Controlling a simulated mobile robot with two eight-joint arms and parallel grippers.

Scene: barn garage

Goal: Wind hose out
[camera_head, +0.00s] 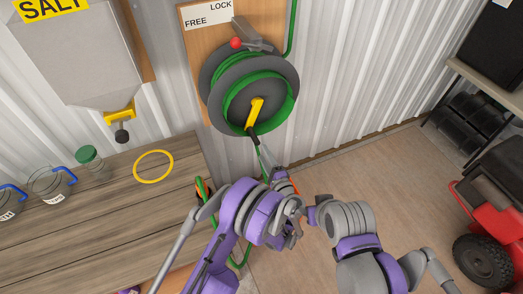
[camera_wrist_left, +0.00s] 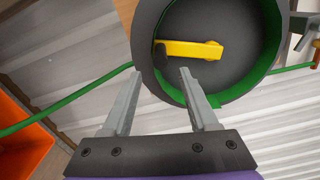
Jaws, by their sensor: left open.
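The grey hose reel (camera_head: 212,82) with green hose (camera_head: 285,105) wound on it hangs on a wooden wall board. Its yellow crank (camera_head: 256,112) points down and ends in a dark grip (camera_head: 251,131). My left gripper (camera_head: 262,153) is open just below the crank. In the left wrist view the two fingers (camera_wrist_left: 160,76) point at the reel, with the yellow crank (camera_wrist_left: 190,50) and its dark grip (camera_wrist_left: 162,57) just past the tips. Contact cannot be told. My right arm is at lower middle; its finger state is unclear.
A lever with a red knob (camera_head: 236,43) sits under a LOCK/FREE label (camera_head: 208,14). A wooden bench (camera_head: 110,225) with a yellow ring (camera_head: 153,166) and jars stands left. A red wheeled machine (camera_head: 497,209) is at right. The floor between is clear.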

